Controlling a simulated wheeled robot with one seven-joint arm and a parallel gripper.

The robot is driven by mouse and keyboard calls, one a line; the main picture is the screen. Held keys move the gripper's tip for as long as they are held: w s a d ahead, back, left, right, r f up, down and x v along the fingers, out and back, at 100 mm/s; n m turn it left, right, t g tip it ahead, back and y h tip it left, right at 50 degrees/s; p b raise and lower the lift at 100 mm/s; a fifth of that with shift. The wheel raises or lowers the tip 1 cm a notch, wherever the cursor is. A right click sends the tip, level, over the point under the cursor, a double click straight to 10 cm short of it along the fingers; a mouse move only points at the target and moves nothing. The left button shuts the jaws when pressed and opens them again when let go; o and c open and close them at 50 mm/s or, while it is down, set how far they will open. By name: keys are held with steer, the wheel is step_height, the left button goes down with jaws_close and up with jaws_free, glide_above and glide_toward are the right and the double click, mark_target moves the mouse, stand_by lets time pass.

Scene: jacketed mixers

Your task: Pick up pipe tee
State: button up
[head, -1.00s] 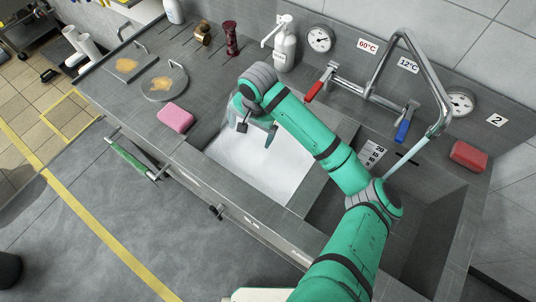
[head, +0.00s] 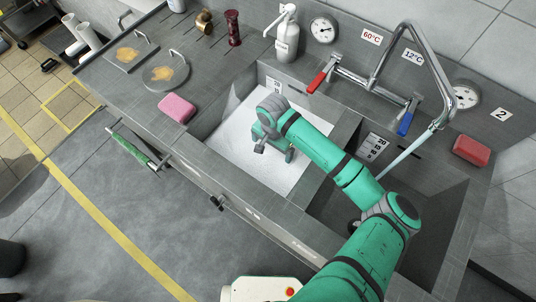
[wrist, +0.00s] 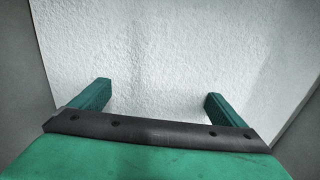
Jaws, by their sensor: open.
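My gripper (head: 284,152) is low over the white-filled left basin (head: 248,150) in the head view, with my arm reaching in from the lower right. In the wrist view its two green fingers (wrist: 157,100) stand wide apart, with nothing between them. I see no pipe tee in the basin; whether one lies under the white surface or behind my arm I cannot tell. A small brass-coloured piece (head: 204,21) on the back of the counter may be a pipe fitting, but its shape is too small to be sure.
The basin walls stand close around my gripper. A pink sponge (head: 177,108) lies on the counter to the left. A soap dispenser (head: 287,38), a tap (head: 428,75) with red and blue levers, and a red block (head: 471,151) line the back. The right basin is partly behind my arm.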

mark_target(271, 157)
steer(key=shift+a+f, duration=0.1)
steer(key=shift+f, duration=1.2)
steer(key=shift+w, duration=0.15)
steer(key=c, duration=1.6)
